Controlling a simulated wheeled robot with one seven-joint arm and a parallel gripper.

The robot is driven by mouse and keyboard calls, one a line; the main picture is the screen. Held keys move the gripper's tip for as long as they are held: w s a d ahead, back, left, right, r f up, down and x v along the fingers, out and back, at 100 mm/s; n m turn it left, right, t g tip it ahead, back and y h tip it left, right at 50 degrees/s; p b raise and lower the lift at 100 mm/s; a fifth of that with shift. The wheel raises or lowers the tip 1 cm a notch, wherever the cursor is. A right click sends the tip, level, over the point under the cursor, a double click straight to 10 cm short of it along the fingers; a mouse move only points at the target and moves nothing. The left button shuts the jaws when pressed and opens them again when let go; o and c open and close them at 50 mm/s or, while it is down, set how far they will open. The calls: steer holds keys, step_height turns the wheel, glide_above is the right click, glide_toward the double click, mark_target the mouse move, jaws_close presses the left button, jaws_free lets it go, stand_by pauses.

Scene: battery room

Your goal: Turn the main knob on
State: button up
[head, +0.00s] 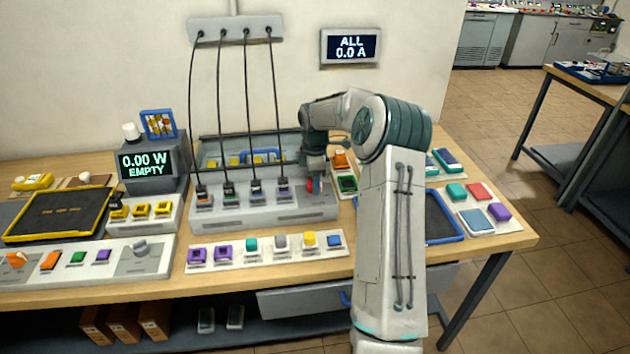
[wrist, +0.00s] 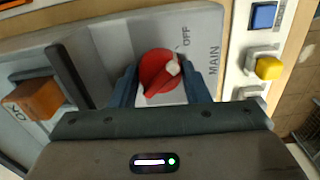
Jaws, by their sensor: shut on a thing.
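The main knob (wrist: 158,73) is red and round with a pale pointer. In the wrist view it sits on a grey panel beside the printed words MAIN and OFF. Its pale pointer is tilted toward the OFF word. In the head view a small part of the red knob (head: 310,185) shows at the right end of the grey charging unit (head: 262,217). My gripper (wrist: 160,82) is shut on the knob, one dark finger on each side of it.
A wall display (head: 351,47) reads ALL 0.0 A. A meter (head: 147,164) reads 0.00 W EMPTY. Several black cables hang from a wall box (head: 236,28) to the unit. A strip of coloured blocks (head: 265,264) lies in front. An orange-brown block (wrist: 33,98) is left of the knob.

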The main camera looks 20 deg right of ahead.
steer(key=m+b, duration=0.1)
steer(key=m, duration=0.3)
steer(key=shift+m, duration=0.3)
steer(key=m, duration=0.4)
steer(key=shift+b, duration=0.3)
steer(key=m, duration=0.5)
steer(key=shift+r, duration=0.1)
steer(key=shift+m+b, duration=0.3)
steer(key=shift+m, duration=1.5)
steer(key=shift+w, duration=0.1)
steer(key=o, duration=1)
steer(key=shift+c, duration=0.2)
steer(key=shift+r, duration=0.1)
